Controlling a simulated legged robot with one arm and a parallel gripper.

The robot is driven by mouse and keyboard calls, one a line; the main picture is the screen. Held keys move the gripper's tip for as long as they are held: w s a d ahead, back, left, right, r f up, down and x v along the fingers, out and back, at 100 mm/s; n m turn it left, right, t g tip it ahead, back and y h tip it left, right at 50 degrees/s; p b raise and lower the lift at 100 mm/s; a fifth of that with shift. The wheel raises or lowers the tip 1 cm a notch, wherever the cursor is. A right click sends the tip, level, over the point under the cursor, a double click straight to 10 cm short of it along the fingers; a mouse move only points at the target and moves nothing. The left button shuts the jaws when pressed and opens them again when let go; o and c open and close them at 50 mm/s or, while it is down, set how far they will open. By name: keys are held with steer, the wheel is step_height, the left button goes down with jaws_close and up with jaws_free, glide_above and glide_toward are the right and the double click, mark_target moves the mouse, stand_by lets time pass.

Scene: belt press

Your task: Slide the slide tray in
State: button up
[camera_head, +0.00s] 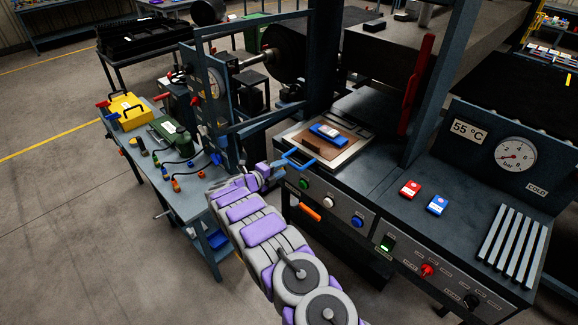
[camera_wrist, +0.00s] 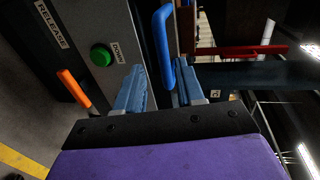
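The slide tray (camera_head: 349,153) is a flat metal-edged tray at the press's front opening, with a brown board and a blue-and-white item on it. Its blue handle (camera_head: 299,161) sticks out from the front toward my gripper (camera_head: 270,170). In the wrist view the handle (camera_wrist: 162,42) lies just ahead of the fingertips, near the right finger; I cannot tell if they touch. My gripper (camera_wrist: 155,88) is open, with a clear gap between its two blue-grey fingers. The tray is mostly hidden in the wrist view.
The press front panel below the tray has a green button (camera_head: 304,184), a white button (camera_head: 328,202), a blue button (camera_head: 357,222) and an orange lever (camera_head: 303,209). A red lever (camera_head: 416,84) stands right of the tray. A cluttered side table (camera_head: 190,205) stands left of my arm.

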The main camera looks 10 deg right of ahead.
mark_target(290, 163)
steer(key=x, duration=0.6)
steer(key=shift+s+d+r, duration=0.15)
steer(key=shift+s+d, duration=0.1)
steer(key=shift+s, duration=0.1)
steer(key=shift+a, duration=0.5)
steer(key=shift+c, duration=1.2)
steer(key=shift+d, duration=0.25)
steer(key=c, duration=0.4)
steer(key=shift+d, duration=0.1)
jaws_close()
